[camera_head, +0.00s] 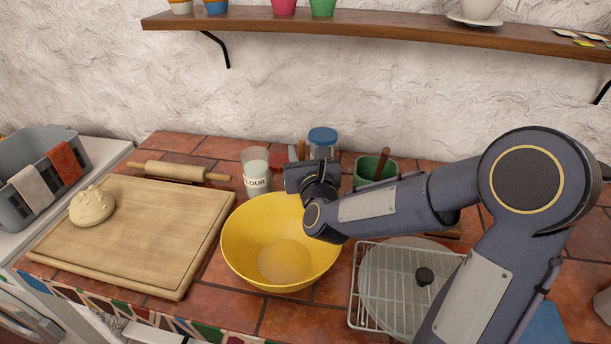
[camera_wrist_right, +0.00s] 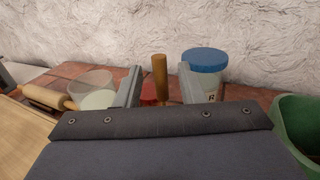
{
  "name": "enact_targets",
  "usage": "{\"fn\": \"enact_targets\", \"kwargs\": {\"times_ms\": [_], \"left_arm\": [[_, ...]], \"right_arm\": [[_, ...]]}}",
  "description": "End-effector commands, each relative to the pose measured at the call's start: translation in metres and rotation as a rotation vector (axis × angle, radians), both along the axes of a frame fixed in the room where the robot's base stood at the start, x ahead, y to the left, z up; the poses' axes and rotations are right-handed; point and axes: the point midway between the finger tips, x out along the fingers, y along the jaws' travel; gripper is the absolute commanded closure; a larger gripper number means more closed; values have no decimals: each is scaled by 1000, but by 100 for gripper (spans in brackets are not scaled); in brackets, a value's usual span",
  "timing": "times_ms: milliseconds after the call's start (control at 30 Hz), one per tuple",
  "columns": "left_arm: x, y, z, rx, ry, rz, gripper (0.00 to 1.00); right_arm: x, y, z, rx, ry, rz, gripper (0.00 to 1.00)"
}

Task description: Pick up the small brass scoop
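I do not see a thing that I can clearly name as the small brass scoop. In the right wrist view, an upright golden-brown handle (camera_wrist_right: 160,78) stands between the two fingers of my right gripper (camera_wrist_right: 158,88), with a gap on each side. Something red shows at its foot, and its lower end is hidden, so I cannot tell what it belongs to. In the head view, my right gripper (camera_head: 300,153) is beyond the yellow bowl, between the flour glass (camera_head: 257,182) and the blue-lidded jar (camera_head: 323,137). It is open. My left gripper is out of view.
A green pot (camera_head: 365,170) with a wooden handle stands right of the gripper. A wire rack (camera_head: 362,300) lies front right. A rolling pin (camera_head: 180,171) and a board with dough (camera_head: 150,235) are at the left.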

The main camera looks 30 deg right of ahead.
Motion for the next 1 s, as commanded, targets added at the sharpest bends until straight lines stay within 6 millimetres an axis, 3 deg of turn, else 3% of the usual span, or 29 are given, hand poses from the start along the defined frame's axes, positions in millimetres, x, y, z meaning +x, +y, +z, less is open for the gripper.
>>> {"fn": "enact_targets", "kwargs": {"times_ms": [167, 433, 700, 1000], "left_arm": [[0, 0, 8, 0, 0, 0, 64], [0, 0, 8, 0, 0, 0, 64], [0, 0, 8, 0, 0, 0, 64], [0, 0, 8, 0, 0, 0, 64]], "right_arm": [[20, -5, 1, 0, 1, 0, 65], [23, -6, 0, -1, -1, 0, 65], [23, -6, 0, -1, -1, 0, 100], [23, -6, 2, -2, -3, 0, 100]]}}
